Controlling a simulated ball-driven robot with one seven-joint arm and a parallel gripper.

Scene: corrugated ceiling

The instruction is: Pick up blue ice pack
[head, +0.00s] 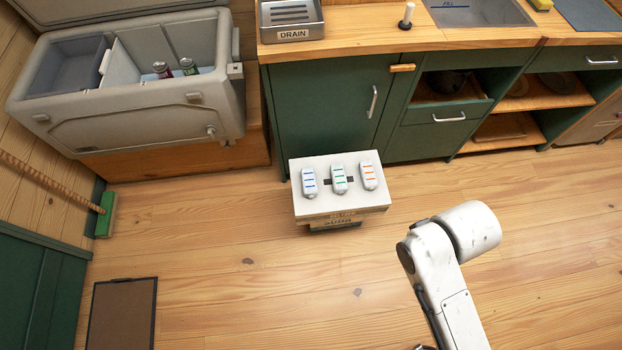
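Three white ice packs stand in a row on a small white-topped crate (325,203) in the middle of the floor. The blue ice pack (309,182), with blue stripes, is the left one. The green-striped pack (339,178) is in the middle and the orange-striped pack (369,176) is on the right. My white arm shows at the lower right, apart from the crate. My gripper is not in view.
Green cabinets (330,105) with a wooden counter line the back. A broom (105,214) leans at the left, and a dark mat (122,315) lies at lower left. The floor before the crate is clear.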

